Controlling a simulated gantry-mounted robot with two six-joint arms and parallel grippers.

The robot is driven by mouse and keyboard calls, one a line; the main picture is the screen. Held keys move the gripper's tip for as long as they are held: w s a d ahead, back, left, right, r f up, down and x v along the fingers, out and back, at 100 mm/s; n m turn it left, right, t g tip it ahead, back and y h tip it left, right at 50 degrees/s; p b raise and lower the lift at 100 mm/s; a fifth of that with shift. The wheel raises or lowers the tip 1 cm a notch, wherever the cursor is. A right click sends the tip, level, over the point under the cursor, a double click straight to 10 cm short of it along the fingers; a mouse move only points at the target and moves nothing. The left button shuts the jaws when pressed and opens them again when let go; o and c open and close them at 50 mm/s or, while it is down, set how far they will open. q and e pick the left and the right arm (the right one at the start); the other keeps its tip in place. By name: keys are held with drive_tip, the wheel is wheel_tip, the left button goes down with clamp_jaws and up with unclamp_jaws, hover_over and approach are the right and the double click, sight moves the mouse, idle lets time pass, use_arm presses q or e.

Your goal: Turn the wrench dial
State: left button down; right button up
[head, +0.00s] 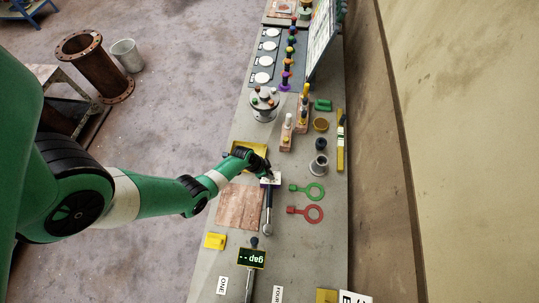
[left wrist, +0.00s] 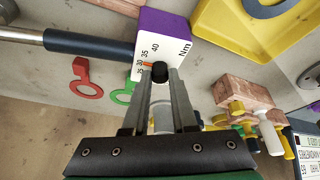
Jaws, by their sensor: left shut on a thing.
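The wrench (head: 267,215) lies on the bench with its dark handle toward the front. It also shows in the left wrist view, with a dark blue handle (left wrist: 92,45) at upper left. Its dial plate (left wrist: 148,35) is white with purple sides and carries an Nm scale with numbers including 35 and 40. A small orange-red mark shows beside the black knob (left wrist: 160,73) at the plate's edge. My left gripper (head: 266,172) is at the dial; its two fingers (left wrist: 160,80) are shut on the black knob. The plate's part behind the fingers is hidden. My right gripper is not in view.
Green (head: 312,192) and red (head: 308,214) ring tags lie right of the wrench. A yellow tray (head: 240,147) is behind it and a reddish-brown plate (head: 238,207) is at its left. A black gap display (head: 251,259) stands in front. Wooden blocks with pegs (head: 287,138) stand farther back.

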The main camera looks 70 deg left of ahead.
use_arm(q)
drive_tip(key=shift+a+f+m+h+p, duration=0.15)
drive_tip(key=shift+m+h, duration=0.35)
drive_tip(key=shift+m, duration=0.6)
drive_tip(key=shift+r+m+h+p, duration=0.15)
drive_tip(key=shift+m+h, duration=0.35)
drive_tip(key=shift+m, duration=0.6)
drive_tip(key=shift+f, duration=0.1)
drive_tip(key=c, duration=0.7)
unclamp_jaws()
